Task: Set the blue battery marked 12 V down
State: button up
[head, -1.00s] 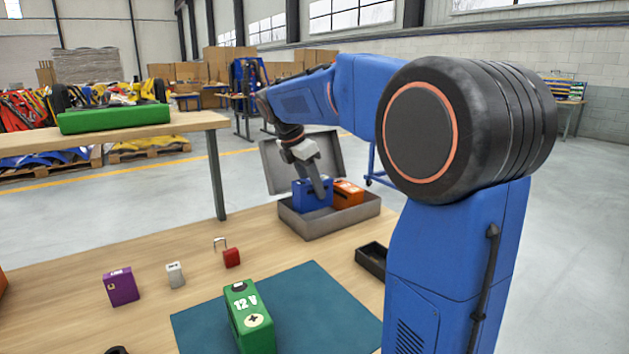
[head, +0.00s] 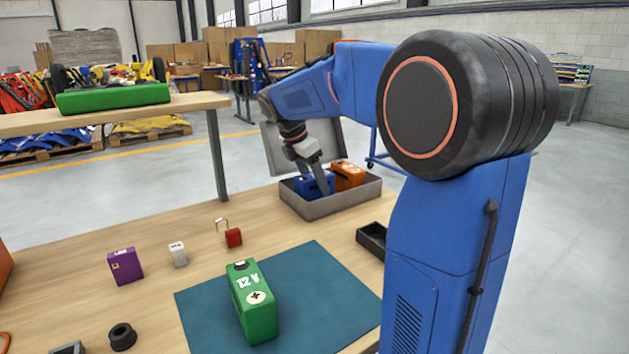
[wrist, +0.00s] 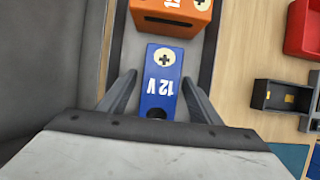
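The blue battery (head: 303,186) stands in the open grey case (head: 325,208), beside an orange battery (head: 348,173). In the wrist view the blue battery (wrist: 163,78) shows its 12 V mark and a plus disc. My gripper (head: 325,187) reaches down into the case around it. In the wrist view my gripper's fingers (wrist: 160,78) stand on either side of the battery, with a narrow gap visible at each side, so it looks open. The battery's underside is hidden by the case wall.
A green 12 V battery (head: 252,302) stands on a teal mat (head: 322,290). A purple box (head: 125,266), a white padlock-sized block (head: 178,254) and a red padlock (head: 233,237) stand to the left. The case lid (head: 283,150) stands raised behind.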

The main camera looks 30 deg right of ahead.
jog(key=v, duration=1.2)
jog(key=shift+r, duration=0.1)
dwell(0.4)
